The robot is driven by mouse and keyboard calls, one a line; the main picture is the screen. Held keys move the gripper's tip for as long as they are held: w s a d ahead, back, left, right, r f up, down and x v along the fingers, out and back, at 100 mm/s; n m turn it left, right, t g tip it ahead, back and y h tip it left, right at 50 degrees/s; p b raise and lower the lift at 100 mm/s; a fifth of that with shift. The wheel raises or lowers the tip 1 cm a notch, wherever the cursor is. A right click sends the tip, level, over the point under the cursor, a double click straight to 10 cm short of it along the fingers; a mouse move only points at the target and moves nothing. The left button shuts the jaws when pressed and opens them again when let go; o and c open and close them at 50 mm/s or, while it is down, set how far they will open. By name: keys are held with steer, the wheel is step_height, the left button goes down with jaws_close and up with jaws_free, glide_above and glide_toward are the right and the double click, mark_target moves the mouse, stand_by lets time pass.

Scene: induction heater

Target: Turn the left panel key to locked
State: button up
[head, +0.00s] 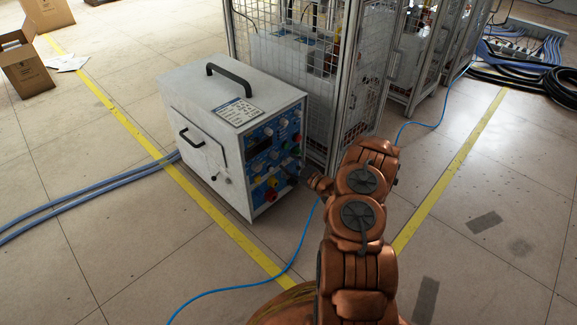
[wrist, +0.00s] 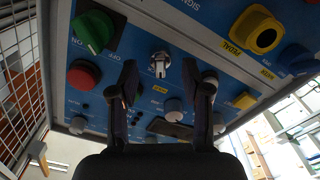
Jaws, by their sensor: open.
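The grey induction heater cabinet (head: 198,120) stands on the floor, its blue control panel (head: 262,155) facing my arm. In the wrist view a silver key switch (wrist: 158,64) sits on the blue panel, its narrow bow pointing toward the camera. It is the only key I can make out. My gripper (wrist: 160,72) is open, its two dark fingers on either side of the key, with gaps showing. I cannot tell how deep the fingers reach around it. In the head view my gripper (head: 296,178) is small and dark near the panel's lower right.
A green knob (wrist: 92,32) and red button (wrist: 84,76) sit left of the key. A mesh cage (head: 285,75) stands behind the cabinet. A blue cable (head: 295,262) crosses the floor.

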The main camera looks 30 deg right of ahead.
steer(key=shift+w+a, duration=0.15)
steer(key=shift+w, duration=0.15)
steer(key=shift+c, duration=0.3)
jaws_close()
